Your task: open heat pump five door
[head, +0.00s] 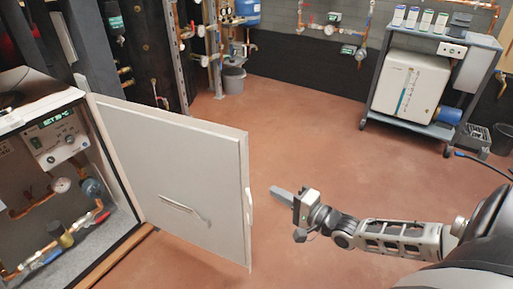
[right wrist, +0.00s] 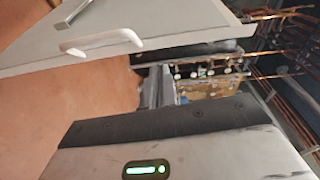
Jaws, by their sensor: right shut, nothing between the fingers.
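The heat pump cabinet (head: 52,170) stands at the left, and its white door (head: 185,165) stands wide open, swung out towards the middle of the room. A small white handle (head: 250,205) sits on the door's free edge. The handle also shows in the right wrist view (right wrist: 100,42), with the door (right wrist: 180,20) behind it. My right gripper (head: 281,193) is just right of that edge, apart from the door and handle. Its fingers (right wrist: 161,85) are shut and empty. My left gripper is out of view.
Inside the cabinet are a control panel (head: 55,135) with a green display, pipes and valves. A wheeled cart (head: 425,125) with a white unit stands at the back right. A grey bin (head: 234,78) is by the back wall. The red floor (head: 310,125) between is clear.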

